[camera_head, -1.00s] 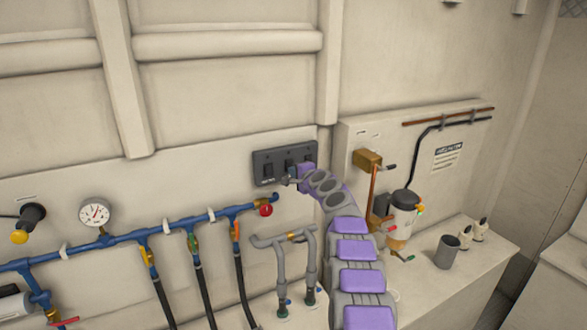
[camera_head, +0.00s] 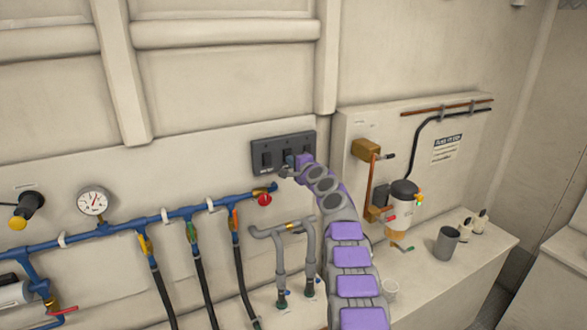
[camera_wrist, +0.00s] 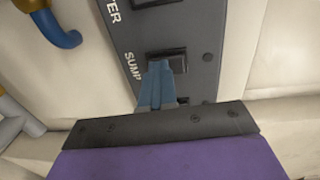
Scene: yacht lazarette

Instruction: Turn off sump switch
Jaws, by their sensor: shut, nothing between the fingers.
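A dark grey switch panel (camera_head: 258,148) is on the wall near the middle of the head view, with several rocker switches in a row. In the wrist view, the sump switch (camera_wrist: 178,62) is a black rocker beside the label "SUMP". My gripper (camera_wrist: 158,66) is shut and empty, its blue-grey fingertips overlapping the edge of the sump switch. I cannot tell whether they touch it, or which way the rocker is tilted. In the head view my gripper (camera_head: 288,172) is at the panel's lower edge. Another switch is partly hidden behind the fingers.
A blue pipe manifold (camera_head: 125,235) with a red knob (camera_head: 264,199) lies left of and below the panel. A filter unit (camera_head: 401,205) and a grey cup (camera_head: 446,243) are to the right. The wall above is clear.

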